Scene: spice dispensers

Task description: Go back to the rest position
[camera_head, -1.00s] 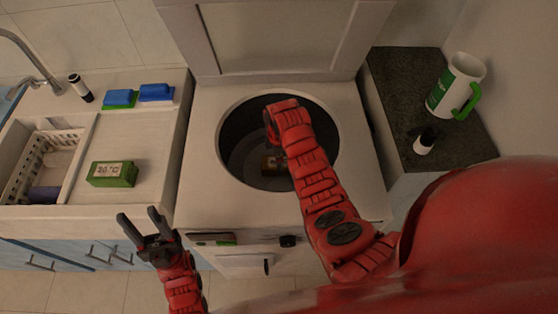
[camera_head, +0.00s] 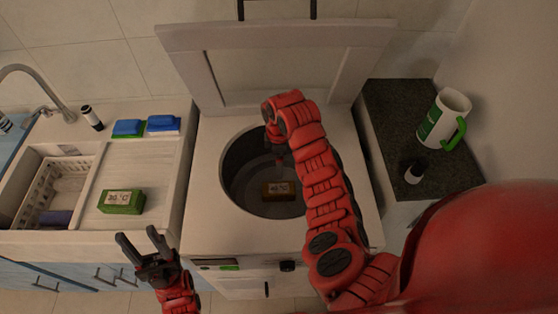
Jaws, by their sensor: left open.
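My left gripper (camera_head: 137,234) is open and empty, in front of the counter at the lower left. Its two dark fingers point up and apart. My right arm (camera_head: 325,195) reaches up over the round opening (camera_head: 232,182) of the white top-loading unit and bends down at its end. My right gripper (camera_head: 279,160) hangs over the opening, mostly hidden by the arm, and its jaws cannot be made out.
Blue and green sponges (camera_head: 163,125), a dark-and-white bottle (camera_head: 92,118) and a basket (camera_head: 60,190) are near the sink. The raised lid (camera_head: 275,62) stands behind.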

